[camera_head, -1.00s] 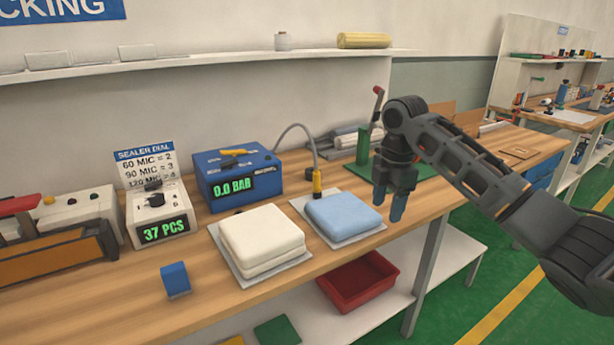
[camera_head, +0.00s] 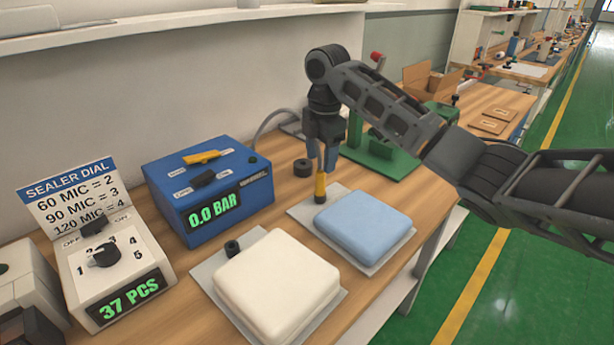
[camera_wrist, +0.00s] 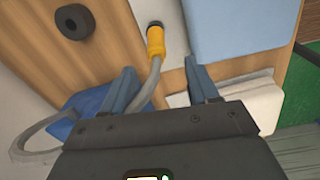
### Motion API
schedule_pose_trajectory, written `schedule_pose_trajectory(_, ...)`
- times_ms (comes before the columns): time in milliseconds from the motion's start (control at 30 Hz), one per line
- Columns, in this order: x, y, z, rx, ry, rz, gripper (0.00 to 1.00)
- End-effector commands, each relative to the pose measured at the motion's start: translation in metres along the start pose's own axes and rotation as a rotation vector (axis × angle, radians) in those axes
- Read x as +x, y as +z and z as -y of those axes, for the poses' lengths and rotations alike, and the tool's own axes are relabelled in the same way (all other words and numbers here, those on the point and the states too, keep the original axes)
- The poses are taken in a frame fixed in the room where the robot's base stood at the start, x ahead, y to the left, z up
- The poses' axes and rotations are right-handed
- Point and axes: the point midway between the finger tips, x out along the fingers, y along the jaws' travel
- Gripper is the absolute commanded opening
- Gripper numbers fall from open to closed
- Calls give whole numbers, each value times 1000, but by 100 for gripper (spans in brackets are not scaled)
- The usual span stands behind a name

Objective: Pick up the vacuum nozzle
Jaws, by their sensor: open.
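The vacuum nozzle (camera_head: 320,187) is yellow with a black end. It stands upright by the left corner of the grey sheet beside the blue pad. It also shows in the wrist view (camera_wrist: 155,42), with a grey hose (camera_wrist: 143,88) running from it. My gripper (camera_head: 322,165) is open and points down at the nozzle, with its blue fingertips around or just above the nozzle's upper part. In the wrist view the hose passes between the two spread fingers (camera_wrist: 160,66), and the nozzle body lies just beyond their tips. Whether the fingers touch it I cannot tell.
A blue pad (camera_head: 363,225) lies on a grey sheet right of the nozzle, and a cream pad (camera_head: 280,285) lies nearer. The blue vacuum box (camera_head: 207,190) reads 0.0 BAR. A black ring (camera_head: 303,167) sits close by. A green stand (camera_head: 380,157) is behind my gripper.

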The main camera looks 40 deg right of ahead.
Motion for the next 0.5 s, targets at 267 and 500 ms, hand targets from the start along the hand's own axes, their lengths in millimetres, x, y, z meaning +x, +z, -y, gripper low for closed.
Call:
schedule_pose_trajectory(267,25,1,0,1,-2,0,59)
schedule_pose_trajectory(500,54,5,-3,2,-3,0,59)
